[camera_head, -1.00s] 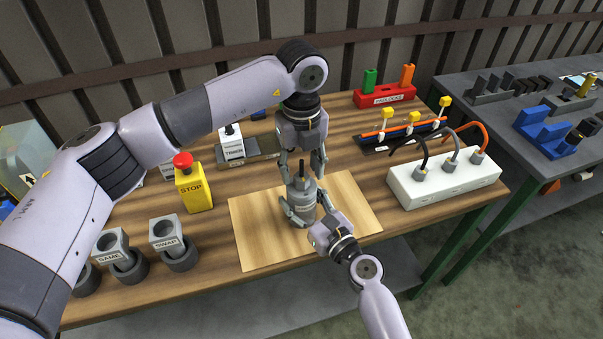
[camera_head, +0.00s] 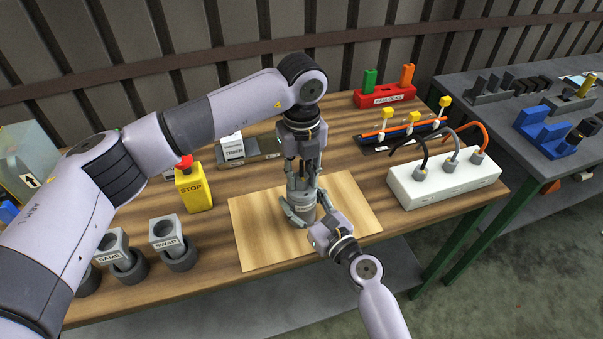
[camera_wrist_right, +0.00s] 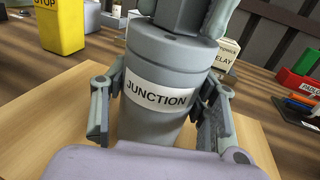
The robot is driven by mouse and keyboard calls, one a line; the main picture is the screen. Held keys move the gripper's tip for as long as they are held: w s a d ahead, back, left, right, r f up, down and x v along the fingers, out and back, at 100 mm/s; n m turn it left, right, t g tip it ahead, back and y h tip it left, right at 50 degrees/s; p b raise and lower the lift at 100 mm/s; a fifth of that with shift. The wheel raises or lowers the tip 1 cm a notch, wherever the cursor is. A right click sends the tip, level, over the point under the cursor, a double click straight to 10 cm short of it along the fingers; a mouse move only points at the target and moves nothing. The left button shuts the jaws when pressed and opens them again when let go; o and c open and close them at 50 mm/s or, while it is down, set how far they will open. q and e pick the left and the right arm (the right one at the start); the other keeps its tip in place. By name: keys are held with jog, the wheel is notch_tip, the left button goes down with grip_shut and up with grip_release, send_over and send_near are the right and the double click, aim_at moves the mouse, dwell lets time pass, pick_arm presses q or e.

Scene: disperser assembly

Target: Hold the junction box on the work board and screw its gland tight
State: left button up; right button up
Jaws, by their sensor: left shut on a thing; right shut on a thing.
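The grey cylindrical junction box (camera_head: 304,212) stands upright on the wooden work board (camera_head: 258,244). Its white JUNCTION label faces the right wrist view (camera_wrist_right: 157,94). My right gripper (camera_head: 302,213) is shut on the box's body from the front, one finger on each side. My left gripper (camera_head: 302,186) points straight down over the box and is shut on the gland at its top. The gland is mostly hidden in the head view; a dark grey faceted part of it shows at the top of the right wrist view (camera_wrist_right: 183,16).
A yellow STOP button box (camera_head: 193,189) stands left of the board. Grey SAME and SWAP blocks (camera_head: 166,233) sit at the front left. A white socket block (camera_head: 444,184) with cables is at the right. The board's front right is bare.

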pick_arm(q)
grip_shut()
jog(key=shift+m, duration=0.3)
jog(key=m, duration=2.3)
jog(key=shift+m, duration=0.3)
